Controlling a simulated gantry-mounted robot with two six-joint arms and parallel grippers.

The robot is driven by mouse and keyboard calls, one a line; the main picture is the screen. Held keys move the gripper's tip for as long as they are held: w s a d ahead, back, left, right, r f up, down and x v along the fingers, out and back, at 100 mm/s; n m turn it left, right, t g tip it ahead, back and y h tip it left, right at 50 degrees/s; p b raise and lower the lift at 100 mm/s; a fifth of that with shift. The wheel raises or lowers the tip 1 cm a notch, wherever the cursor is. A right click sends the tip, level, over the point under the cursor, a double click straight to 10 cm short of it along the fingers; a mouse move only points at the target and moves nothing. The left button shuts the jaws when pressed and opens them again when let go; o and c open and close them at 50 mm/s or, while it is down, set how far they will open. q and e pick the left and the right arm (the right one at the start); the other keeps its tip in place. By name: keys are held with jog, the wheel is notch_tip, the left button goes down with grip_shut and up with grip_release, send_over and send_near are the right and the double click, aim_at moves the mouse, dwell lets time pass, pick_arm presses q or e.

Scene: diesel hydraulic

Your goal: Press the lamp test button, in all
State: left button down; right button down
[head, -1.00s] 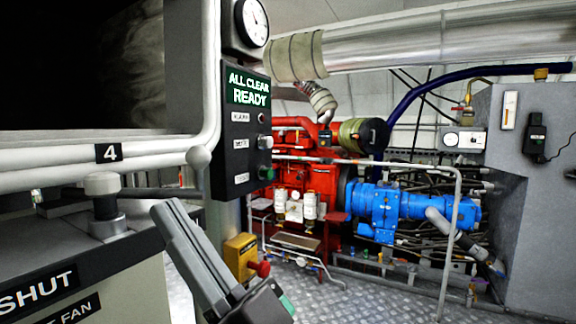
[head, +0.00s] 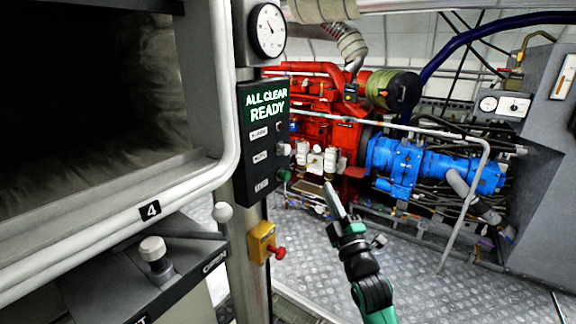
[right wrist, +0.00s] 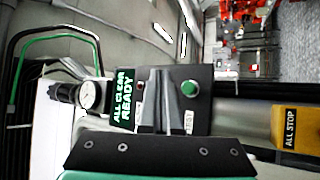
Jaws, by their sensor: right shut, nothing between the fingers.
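The dark control panel (head: 262,140) hangs on a post in the head view, with a lit green "ALL CLEAR READY" sign (head: 266,107) on top. Below are three labels, each with a button or lamp at its right. The lowest, a green button (head: 284,175), sits by the label that seems to read "TEST"; the green button also shows in the right wrist view (right wrist: 189,88). My right gripper (head: 329,187) is shut and empty, to the right of the green button and apart from it in the picture. Its fingers (right wrist: 154,75) cover part of the panel in the wrist view. My left gripper is out of view.
A yellow all-stop box (head: 262,243) with a red knob (head: 279,253) is on the post below the panel. A gauge (head: 268,30) sits above. A pale rail and dark opening are at left. Red and blue machinery (head: 400,165) stands behind a handrail (head: 482,180).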

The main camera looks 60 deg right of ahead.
aim_at(284, 176)
jog(key=shift+f, duration=0.1)
jog(key=w+b, duration=0.7)
jog(key=w, duration=0.2)
jog(key=shift+b, duration=0.4)
dwell(1.8)
jog(key=shift+w+d+b, duration=0.1)
jog(key=shift+w+b, duration=0.2)
jog(key=shift+w, duration=0.05)
